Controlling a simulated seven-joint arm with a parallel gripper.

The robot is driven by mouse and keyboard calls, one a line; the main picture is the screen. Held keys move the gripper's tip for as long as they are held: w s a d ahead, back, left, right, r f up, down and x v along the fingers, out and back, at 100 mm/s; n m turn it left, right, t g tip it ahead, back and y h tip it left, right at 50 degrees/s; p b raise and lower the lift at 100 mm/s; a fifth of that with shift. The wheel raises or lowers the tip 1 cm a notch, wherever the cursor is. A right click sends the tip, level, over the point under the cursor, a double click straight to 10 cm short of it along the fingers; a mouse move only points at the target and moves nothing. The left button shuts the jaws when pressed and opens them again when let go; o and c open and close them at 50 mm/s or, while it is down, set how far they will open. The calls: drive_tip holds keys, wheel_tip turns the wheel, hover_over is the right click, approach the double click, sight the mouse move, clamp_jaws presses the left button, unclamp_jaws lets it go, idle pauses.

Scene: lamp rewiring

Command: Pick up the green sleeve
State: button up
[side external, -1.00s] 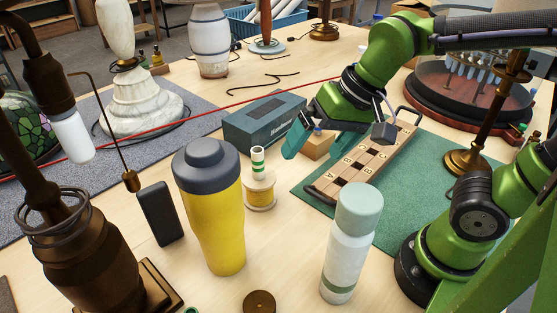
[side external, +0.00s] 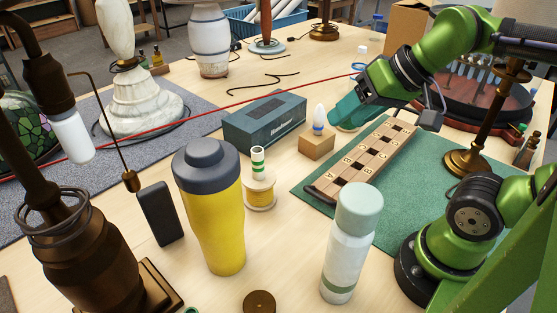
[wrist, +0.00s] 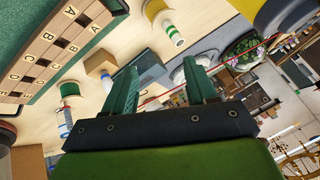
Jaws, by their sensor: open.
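A small white sleeve with green bands (side external: 258,162) stands upright on a yellow-and-white spool (side external: 260,190), left of the wooden block. It also shows in the wrist view as a green-banded cylinder (wrist: 172,33), beyond my fingertips and apart from them. My gripper (side external: 345,112) is raised behind the letter rack, to the right of the sleeve. In the wrist view my gripper (wrist: 158,75) has its two teal fingers spread with nothing between them. A green-topped round piece (wrist: 69,89) lies on the table in the wrist view; my fingers mostly cover that area in the side view.
A wooden block (side external: 317,146) bears a white bulb (side external: 319,116). A dark teal box (side external: 265,122) lies behind the spool. A yellow tumbler (side external: 211,215) and a white bottle (side external: 350,245) stand in front. The lettered rack (side external: 365,165) lies on a green mat (side external: 300,192).

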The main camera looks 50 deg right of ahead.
wheel_tip(320, 180, up, 3)
drive_tip(key=n+g+h, duration=0.2)
drive_tip(key=n+g, duration=0.4)
hover_over(189, 309)
drive_tip(key=s, duration=0.3)
drive_tip(key=f, duration=1.5)
drive_tip(key=w+f, duration=0.1)
drive_tip(key=f, duration=0.7)
drive_tip(key=shift+w+a+f, duration=0.1)
drive_tip(key=shift+a+f, duration=0.05)
drive_tip(key=shift+f, duration=0.2)
drive_tip(key=shift+w+f, duration=0.2)
drive_tip(key=shift+f, duration=0.75)
drive_tip(key=shift+w+f, duration=0.15)
drive_tip(key=shift+f, duration=0.8)
drive_tip(key=shift+w+f, duration=0.2)
drive_tip(key=shift+f, duration=0.75)
clamp_jaws()
